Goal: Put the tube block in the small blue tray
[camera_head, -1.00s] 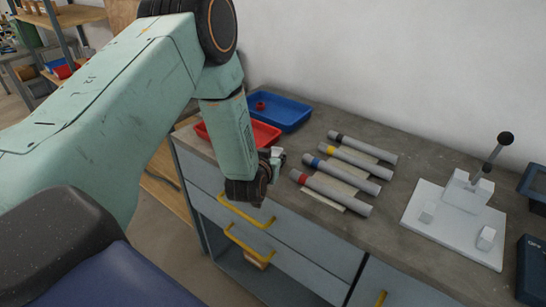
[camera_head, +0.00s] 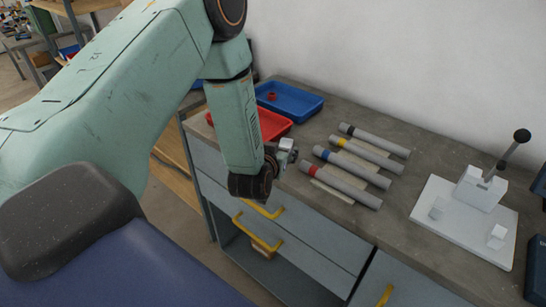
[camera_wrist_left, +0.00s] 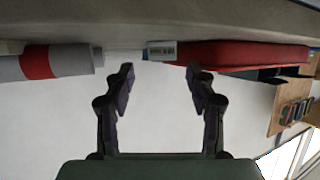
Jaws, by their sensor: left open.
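A small pale block (camera_head: 288,144), apparently the tube block, stands on the counter between the red tray and the tubes. In the left wrist view, a small block with a printed label and a blue end (camera_wrist_left: 162,50) shows beyond the fingertips. My left gripper (camera_head: 284,160) is low at the counter's front edge, close to the block and partly covering it. Its two fingers (camera_wrist_left: 160,75) are apart with nothing between them; the block is ahead of them. The blue tray (camera_head: 306,104) is at the back left, with a small red piece (camera_head: 271,96) inside. My right gripper is not in view.
The red tray (camera_head: 275,125) lies between my left arm and the blue tray. Several grey tubes with coloured bands (camera_head: 352,172) lie right of the block. A white lever jig (camera_head: 465,220) stands further right. Yellow-handled drawers (camera_head: 258,232) are below.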

